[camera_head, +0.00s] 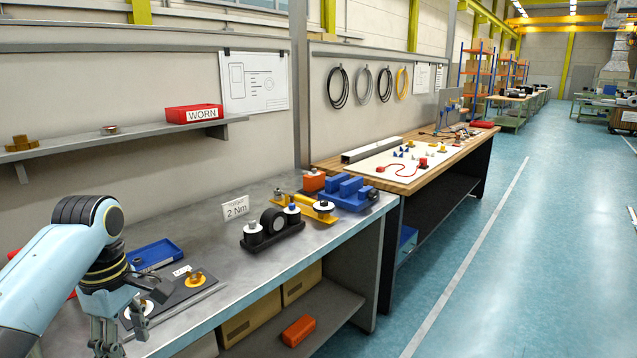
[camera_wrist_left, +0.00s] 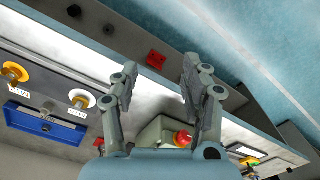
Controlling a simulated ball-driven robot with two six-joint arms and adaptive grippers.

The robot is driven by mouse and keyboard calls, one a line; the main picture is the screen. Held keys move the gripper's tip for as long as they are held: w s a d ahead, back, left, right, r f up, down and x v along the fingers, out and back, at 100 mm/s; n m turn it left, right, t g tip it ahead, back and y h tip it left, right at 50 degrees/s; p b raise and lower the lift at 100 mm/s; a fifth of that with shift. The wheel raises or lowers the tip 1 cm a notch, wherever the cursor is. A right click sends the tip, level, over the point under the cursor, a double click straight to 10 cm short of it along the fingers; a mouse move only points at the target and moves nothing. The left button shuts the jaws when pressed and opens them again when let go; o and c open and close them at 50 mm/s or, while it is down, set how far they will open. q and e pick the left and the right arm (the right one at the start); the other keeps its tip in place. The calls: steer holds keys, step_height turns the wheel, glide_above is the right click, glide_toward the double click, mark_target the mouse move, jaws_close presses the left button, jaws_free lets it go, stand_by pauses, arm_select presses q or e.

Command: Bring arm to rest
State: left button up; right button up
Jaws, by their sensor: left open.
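My left arm, light blue, comes in from the left edge of the head view. Its gripper (camera_head: 106,340) points down near the bench's front edge, beside the dark plate (camera_head: 180,292) that carries a white disc and a yellow knob. In the left wrist view my left gripper (camera_wrist_left: 158,90) has its two fingers wide apart, with nothing held between them. A grey box with a red button (camera_wrist_left: 182,138) shows behind the fingers, lower in that picture; whether anything touches it I cannot tell. My right arm and gripper do not show.
The grey metal bench (camera_head: 215,265) holds a blue tray (camera_head: 155,254), a "2 Nm" card (camera_head: 235,208), a black fixture with a wheel (camera_head: 272,224) and a blue vise-like block (camera_head: 348,193). A red WORN bin (camera_head: 194,113) sits on the wall shelf. Bare metal lies mid-bench.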

arm_select(q)
steer(key=s+f+m+b, duration=0.5)
steer(key=s+f, duration=1)
steer(key=f, duration=0.3)
steer(key=s+f+m+b, duration=0.5)
steer(key=s+f, duration=1)
steer(key=f, duration=0.3)
steer(key=s+f+m+t+b, duration=0.1)
steer(key=s+f+m+b, duration=0.4)
steer(key=s+f, duration=1)
step_height(320, 180, down, 4)
steer(key=shift+s+a+r+m+y+b, duration=0.1)
steer(key=shift+s+a+m+y+b, duration=0.3)
steer(key=shift+m, duration=0.3)
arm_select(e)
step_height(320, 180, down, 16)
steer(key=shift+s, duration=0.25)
arm_select(q)
steer(key=shift+w, duration=0.1)
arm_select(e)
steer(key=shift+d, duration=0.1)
